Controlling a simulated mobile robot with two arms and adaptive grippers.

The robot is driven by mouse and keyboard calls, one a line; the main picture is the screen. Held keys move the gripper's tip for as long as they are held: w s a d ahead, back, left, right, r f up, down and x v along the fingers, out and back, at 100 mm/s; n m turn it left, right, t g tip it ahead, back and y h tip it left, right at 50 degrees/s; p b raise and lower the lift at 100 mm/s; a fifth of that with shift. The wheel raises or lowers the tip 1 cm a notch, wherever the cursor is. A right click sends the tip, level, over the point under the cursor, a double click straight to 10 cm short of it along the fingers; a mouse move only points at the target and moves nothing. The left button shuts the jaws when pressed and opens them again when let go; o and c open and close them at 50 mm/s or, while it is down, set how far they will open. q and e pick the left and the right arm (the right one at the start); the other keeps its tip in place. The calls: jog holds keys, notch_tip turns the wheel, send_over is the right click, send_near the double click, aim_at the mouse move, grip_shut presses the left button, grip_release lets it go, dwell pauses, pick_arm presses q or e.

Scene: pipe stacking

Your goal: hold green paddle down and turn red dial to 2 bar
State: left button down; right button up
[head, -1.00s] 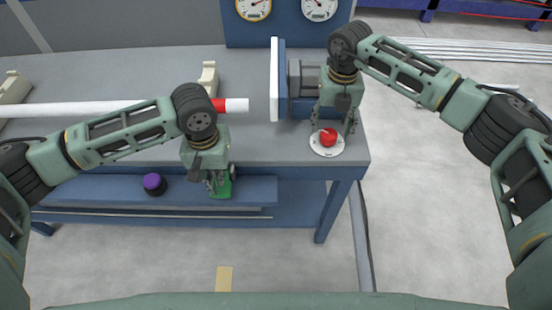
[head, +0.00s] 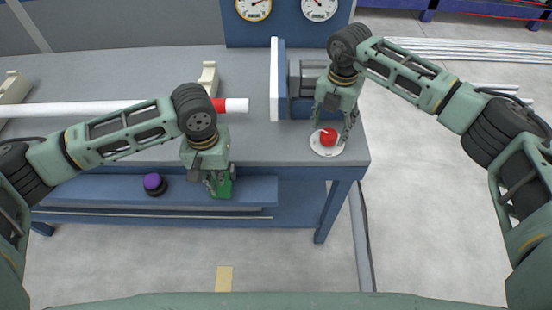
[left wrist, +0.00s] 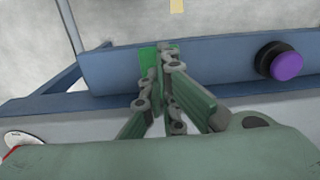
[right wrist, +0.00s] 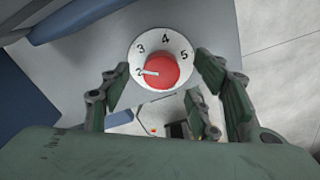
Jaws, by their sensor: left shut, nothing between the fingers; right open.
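The red dial (head: 328,137) sits on a round white scale plate on the bench top near its right front corner. In the right wrist view the dial (right wrist: 157,71) has a white mark pointing at the 2. My right gripper (head: 335,135) is open just above it, with its fingers (right wrist: 166,95) apart and not clamped on the knob. The green paddle (head: 226,188) is at the bench's front; it shows partly in the left wrist view (left wrist: 148,60). My left gripper (head: 218,190) is shut with its fingertips at the paddle, partly hiding it. I cannot tell how far the paddle is pressed.
A purple button (head: 153,183) is on the front ledge left of the paddle. A white pipe (head: 70,109) with a red band lies along the bench, its end near a white plate (head: 274,80). Two gauges (head: 254,9) are at the back. A vice-like block stands behind the dial.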

aim_at(330, 134)
jog(key=shift+s+f, duration=0.2)
jog(key=shift+f, duration=1.5)
jog(key=c, duration=1.2)
